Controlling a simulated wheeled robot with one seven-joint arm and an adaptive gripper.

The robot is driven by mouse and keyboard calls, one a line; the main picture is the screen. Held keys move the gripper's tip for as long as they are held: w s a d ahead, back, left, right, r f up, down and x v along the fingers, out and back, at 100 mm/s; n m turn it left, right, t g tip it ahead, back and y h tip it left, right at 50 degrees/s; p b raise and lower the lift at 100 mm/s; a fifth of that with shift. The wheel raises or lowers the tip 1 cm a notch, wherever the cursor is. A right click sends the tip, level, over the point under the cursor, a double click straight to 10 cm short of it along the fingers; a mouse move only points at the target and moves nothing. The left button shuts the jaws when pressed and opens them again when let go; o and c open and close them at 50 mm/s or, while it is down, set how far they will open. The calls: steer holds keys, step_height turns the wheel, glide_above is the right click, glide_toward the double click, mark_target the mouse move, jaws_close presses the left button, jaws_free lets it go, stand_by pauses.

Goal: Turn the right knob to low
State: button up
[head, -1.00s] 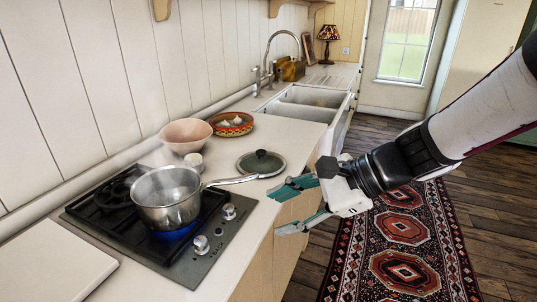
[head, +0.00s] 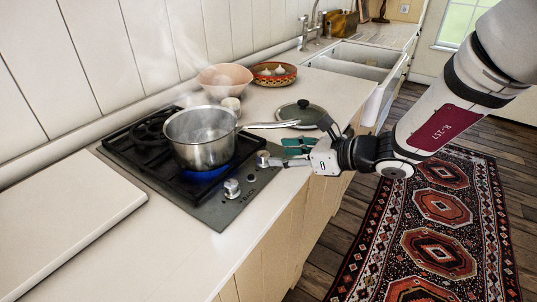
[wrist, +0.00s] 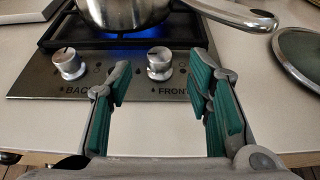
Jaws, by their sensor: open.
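The stove panel has two metal knobs. The right knob (wrist: 159,62), above the word FRONT, shows between my fingers in the wrist view; in the head view it is the farther knob (head: 262,158). The left knob (wrist: 69,62), labelled BACK, is the nearer one in the head view (head: 232,188). My gripper (wrist: 158,82) is open and empty, its teal-padded fingers pointing at the right knob. In the head view my gripper (head: 283,154) is beside that knob at the counter's front edge. Contact cannot be told. The knob's exact setting is unclear.
A steaming steel pot (head: 198,143) sits over a blue flame (head: 205,176), its handle (head: 270,125) reaching right above the counter. A lid (head: 302,113) lies right of the stove (head: 137,145). Bowls (head: 225,80) stand behind. A white board (head: 60,215) lies left.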

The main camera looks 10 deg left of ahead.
mark_target(264, 154)
steer(key=shift+x, duration=2.8)
steer(key=shift+c, duration=0.5)
jaws_close()
